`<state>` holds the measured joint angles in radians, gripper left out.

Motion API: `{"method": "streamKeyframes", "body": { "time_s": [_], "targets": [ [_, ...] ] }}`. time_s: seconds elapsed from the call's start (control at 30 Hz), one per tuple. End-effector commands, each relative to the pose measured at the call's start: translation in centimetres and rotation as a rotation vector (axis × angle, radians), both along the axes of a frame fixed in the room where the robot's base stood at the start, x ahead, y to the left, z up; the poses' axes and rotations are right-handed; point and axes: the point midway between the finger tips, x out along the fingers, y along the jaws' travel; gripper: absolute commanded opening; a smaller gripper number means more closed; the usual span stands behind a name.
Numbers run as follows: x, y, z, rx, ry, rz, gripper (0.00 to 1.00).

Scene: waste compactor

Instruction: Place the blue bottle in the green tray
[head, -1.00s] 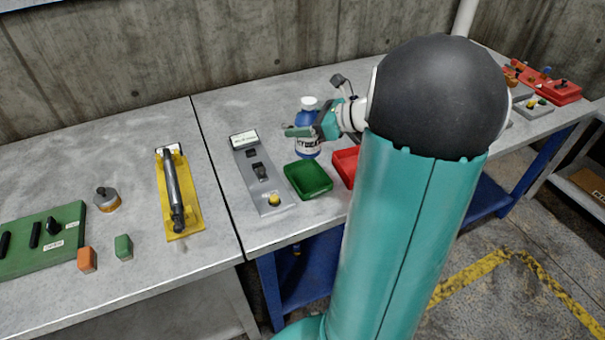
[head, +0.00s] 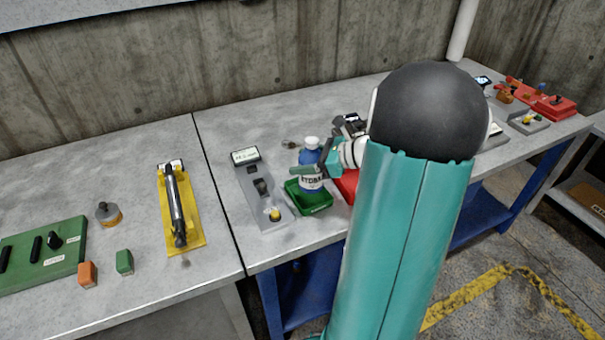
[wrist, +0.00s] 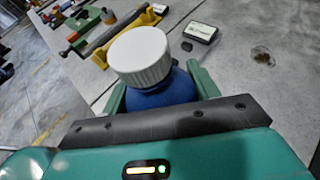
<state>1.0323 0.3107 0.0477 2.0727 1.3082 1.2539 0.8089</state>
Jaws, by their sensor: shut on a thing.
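The blue bottle (head: 311,171) has a white cap and a white label and stands upright over the green tray (head: 318,208). Its lower end overlaps the tray's inside; I cannot tell whether it touches the tray floor. My gripper (head: 312,168) is shut around the bottle's upper body, reaching in from the right. In the wrist view the bottle's white cap (wrist: 140,56) and blue shoulder sit between my green fingers (wrist: 158,92). The bottle's lower part is hidden there.
A red tray (head: 346,185) is just right of the green tray, partly behind my arm. A grey panel with a yellow button (head: 273,214) lies close on the left. A yellow fixture (head: 180,210) stands further left. The table's front edge is near.

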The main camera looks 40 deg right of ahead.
Motion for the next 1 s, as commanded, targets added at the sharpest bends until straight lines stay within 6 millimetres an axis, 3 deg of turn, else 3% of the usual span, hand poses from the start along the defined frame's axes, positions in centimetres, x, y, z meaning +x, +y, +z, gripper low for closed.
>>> {"method": "streamKeyframes", "body": {
  "time_s": [0.2, 0.4, 0.6, 0.97, 1.0],
  "targets": [
    [2.2, -1.3, -3.1, 0.001, -0.001, 0.001, 0.30],
    [3.0, -1.7, -4.3, 0.001, 0.000, 0.002, 0.30],
    [3.0, -1.7, -7.1, 0.002, 0.001, 0.000, 0.30],
    [3.0, -1.7, -7.5, -0.001, -0.001, 0.002, 0.30],
    [3.0, -1.7, -7.6, 0.000, 0.000, 0.001, 0.62]
  ]
}}
